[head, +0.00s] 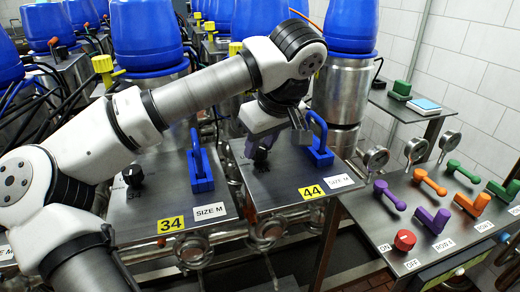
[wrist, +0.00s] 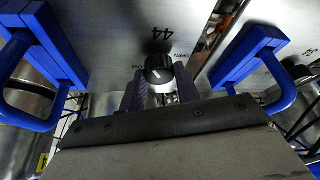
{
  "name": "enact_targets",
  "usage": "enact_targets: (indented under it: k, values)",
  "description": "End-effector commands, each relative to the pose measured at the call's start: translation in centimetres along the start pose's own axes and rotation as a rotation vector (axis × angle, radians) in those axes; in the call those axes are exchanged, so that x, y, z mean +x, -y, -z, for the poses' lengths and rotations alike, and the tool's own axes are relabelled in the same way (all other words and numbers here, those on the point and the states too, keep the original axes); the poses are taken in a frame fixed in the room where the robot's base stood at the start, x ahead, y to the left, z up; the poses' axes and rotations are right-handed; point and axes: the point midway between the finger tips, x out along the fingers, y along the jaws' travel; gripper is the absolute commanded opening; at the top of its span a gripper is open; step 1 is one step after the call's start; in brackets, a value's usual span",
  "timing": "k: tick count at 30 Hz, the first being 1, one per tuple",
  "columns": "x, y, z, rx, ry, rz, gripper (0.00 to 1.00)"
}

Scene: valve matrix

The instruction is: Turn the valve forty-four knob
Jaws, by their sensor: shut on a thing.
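The valve forty-four knob (wrist: 159,68) is round and black with a white pointer line. It sits on the grey metal panel marked 44 (wrist: 160,33), seen upside down in the wrist view. My gripper (wrist: 158,88) has one dark finger on each side of the knob and is shut on it. In the head view my gripper (head: 262,152) reaches down onto the panel with the yellow 44 label (head: 312,192), and it hides the knob there.
A blue handle (head: 318,140) stands on the panel just right of my gripper. Panel 34 to the left has its own black knob (head: 133,175) and blue handle (head: 200,160). A console with coloured levers (head: 430,182) stands at the right.

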Motion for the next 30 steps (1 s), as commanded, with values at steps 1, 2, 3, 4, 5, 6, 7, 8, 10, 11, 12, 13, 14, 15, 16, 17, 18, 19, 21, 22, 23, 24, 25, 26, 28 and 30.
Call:
enact_targets:
  k: [1, 2, 3, 4, 5, 6, 7, 8, 10, 11, 12, 13, 14, 15, 16, 17, 18, 19, 21, 22, 23, 24, 25, 26, 28, 30]
  values:
    - [0.07, -0.07, -0.01, -0.04, -0.003, 0.019, 0.09]
    - [0.04, -0.09, 0.01, -0.067, -0.004, 0.029, 0.09]
    - [0.01, -0.13, 0.0, -0.101, -0.003, 0.043, 0.09]
    - [0.01, -0.15, -0.01, -0.128, -0.002, 0.054, 0.09]
    - [-0.01, -0.17, 0.01, -0.154, -0.003, 0.065, 0.09]
    - [-0.02, -0.2, 0.03, -0.19, -0.003, 0.079, 0.09]
    - [-0.04, -0.21, 0.02, -0.215, -0.002, 0.09, 0.09]
    - [-0.05, -0.22, 0.03, -0.241, -0.002, 0.102, 0.09]
    - [-0.06, -0.24, 0.09, -0.303, -0.002, 0.127, 0.09]
    - [-0.08, -0.25, 0.08, -0.33, -0.002, 0.138, 0.09]
    - [-0.08, -0.28, 0.08, -0.364, -0.002, 0.154, 0.09]
    - [-0.09, -0.31, 0.1, -0.391, -0.002, 0.164, 0.09]
    - [-0.1, -0.33, 0.11, -0.418, -0.002, 0.174, 0.09]
    - [-0.09, -0.35, 0.11, -0.452, -0.002, 0.189, 0.09]
    - [-0.11, -0.36, 0.12, -0.478, -0.002, 0.2, 0.09]
    - [-0.12, -0.38, 0.16, -0.505, -0.002, 0.21, 0.09]
    - [-0.09, -0.4, 0.17, -0.54, -0.001, 0.225, 0.09]
    - [-0.09, -0.42, 0.16, -0.566, 0.0, 0.236, 0.09]
    - [-0.12, -0.46, 0.2, -0.627, -0.001, 0.261, 0.09]
    - [-0.12, -0.46, 0.22, -0.654, -0.001, 0.272, 0.09]
    - [-0.12, -0.46, 0.22, -0.678, -0.001, 0.283, 0.09]
    - [-0.12, -0.47, 0.23, -0.712, -0.001, 0.296, 0.09]
    - [-0.1, -0.48, 0.26, -0.736, -0.001, 0.307, 0.09]
    - [-0.09, -0.49, 0.27, -0.76, 0.0, 0.317, 0.09]
    - [-0.1, -0.54, 0.27, -0.812, 0.0, 0.338, 0.09]
    - [-0.06, -0.55, 0.3, -0.861, 0.0, 0.358, 0.09]
